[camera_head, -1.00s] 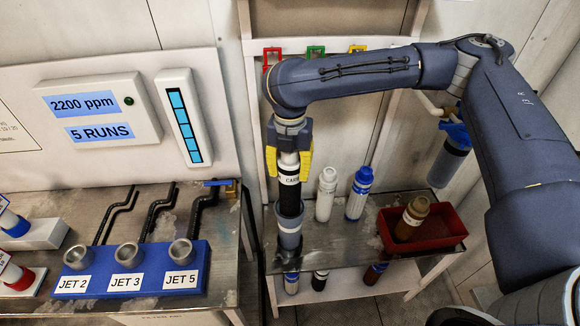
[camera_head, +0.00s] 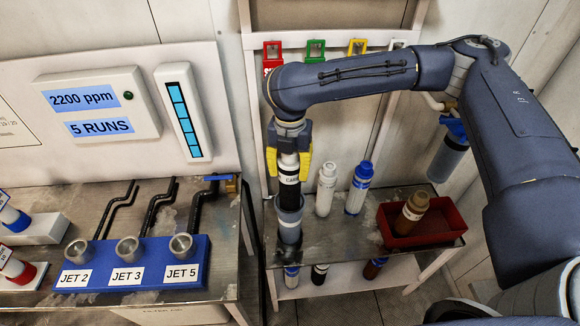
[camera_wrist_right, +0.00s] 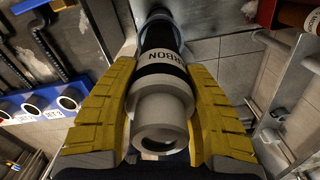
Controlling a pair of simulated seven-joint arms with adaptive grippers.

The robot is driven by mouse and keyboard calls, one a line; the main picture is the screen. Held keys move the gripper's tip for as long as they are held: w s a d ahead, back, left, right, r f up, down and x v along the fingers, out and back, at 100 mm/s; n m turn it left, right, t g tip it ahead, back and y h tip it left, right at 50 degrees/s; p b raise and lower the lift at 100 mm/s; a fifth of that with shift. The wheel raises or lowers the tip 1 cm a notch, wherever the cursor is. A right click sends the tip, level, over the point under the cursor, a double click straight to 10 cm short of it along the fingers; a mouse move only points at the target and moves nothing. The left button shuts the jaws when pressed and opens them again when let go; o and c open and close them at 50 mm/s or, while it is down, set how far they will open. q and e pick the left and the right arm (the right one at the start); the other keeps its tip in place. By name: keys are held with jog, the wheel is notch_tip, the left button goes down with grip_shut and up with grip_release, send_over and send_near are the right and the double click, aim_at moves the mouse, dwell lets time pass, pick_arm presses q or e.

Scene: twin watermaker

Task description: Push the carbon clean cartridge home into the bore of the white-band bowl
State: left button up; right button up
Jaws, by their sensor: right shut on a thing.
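The carbon cartridge (camera_head: 289,190) is black with a white label and stands upright. Its lower end is inside the mouth of a grey bowl (camera_head: 289,229); part of the black body shows above the rim. No white band on the bowl can be made out. My right gripper (camera_head: 289,170) is shut on the cartridge's upper part from above, with one yellow finger on each side. In the right wrist view the cartridge (camera_wrist_right: 160,100) lies between the fingers, its pale hollow end toward the camera and its far end in the bowl's rim (camera_wrist_right: 160,17). My left gripper is out of view.
A white cartridge (camera_head: 326,190) and a blue-topped one (camera_head: 359,188) stand right of the bowl. A red bin (camera_head: 440,236) with a brown cartridge (camera_head: 412,213) is farther right. The blue jet block (camera_head: 150,268) is on the left bench. Coloured clips (camera_head: 316,49) hang behind.

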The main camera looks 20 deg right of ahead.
aim_at(290, 197)
jog(key=shift+f, duration=5.95)
jog(key=o, duration=1.1)
notch_tip(290, 197, up, 12)
